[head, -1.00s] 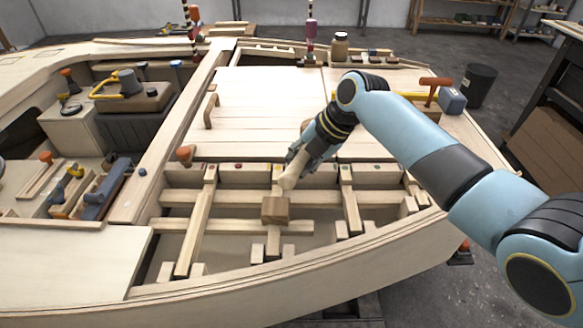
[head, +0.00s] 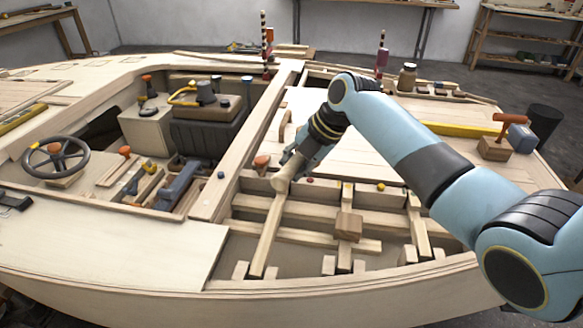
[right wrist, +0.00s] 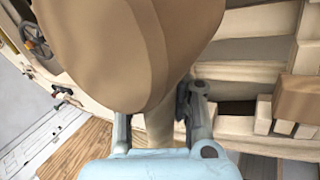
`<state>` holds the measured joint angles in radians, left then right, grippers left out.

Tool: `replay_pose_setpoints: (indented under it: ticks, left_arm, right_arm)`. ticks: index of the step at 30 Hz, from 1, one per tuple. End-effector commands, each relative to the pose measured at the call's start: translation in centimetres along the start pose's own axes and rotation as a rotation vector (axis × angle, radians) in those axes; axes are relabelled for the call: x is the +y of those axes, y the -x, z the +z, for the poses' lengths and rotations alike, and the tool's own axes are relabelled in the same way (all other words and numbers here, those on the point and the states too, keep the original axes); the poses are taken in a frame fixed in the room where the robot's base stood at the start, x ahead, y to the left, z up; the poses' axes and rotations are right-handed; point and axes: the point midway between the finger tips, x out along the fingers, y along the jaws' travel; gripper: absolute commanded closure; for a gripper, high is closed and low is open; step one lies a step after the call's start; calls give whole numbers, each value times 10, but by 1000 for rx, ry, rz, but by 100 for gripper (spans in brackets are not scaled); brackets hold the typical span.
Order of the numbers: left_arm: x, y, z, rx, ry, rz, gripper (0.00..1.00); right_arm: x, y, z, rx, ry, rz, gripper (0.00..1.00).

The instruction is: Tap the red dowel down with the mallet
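My right gripper (head: 296,164) is shut on the mallet (head: 282,181), a pale wooden tool held over the left end of the open ribbed bay. In the right wrist view the mallet's big rounded tan head (right wrist: 130,50) fills the upper middle, with its handle between my two fingers (right wrist: 160,125). Small coloured dowel ends line the beam behind the bay. My left gripper is not in view.
A brown wood block (head: 348,226) sits on a middle rib. An orange-topped knob (head: 262,163) stands just left of my gripper. A blue plane (head: 178,186) and a steering wheel (head: 56,157) are further left. The pale deck (head: 100,240) at front left is clear.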

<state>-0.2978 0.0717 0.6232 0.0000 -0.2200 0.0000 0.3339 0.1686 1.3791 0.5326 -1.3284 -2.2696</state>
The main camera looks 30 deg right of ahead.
Motion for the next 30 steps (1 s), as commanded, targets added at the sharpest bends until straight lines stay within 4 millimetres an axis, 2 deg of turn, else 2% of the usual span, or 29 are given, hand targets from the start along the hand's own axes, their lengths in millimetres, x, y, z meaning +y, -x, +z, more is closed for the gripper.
replay_pose_setpoints:
  ticks: [1, 6, 26, 30]
  left_arm:
    - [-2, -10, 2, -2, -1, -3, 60]
    - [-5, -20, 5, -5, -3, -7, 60]
    - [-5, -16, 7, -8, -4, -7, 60]
    - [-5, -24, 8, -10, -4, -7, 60]
  right_arm:
    - [-5, -10, 1, 0, 1, 1, 100]
    - [-11, -20, 1, -1, 1, 2, 100]
    - [-10, -18, 1, -2, 1, 2, 100]
    - [-15, -26, 2, -1, 0, 2, 100]
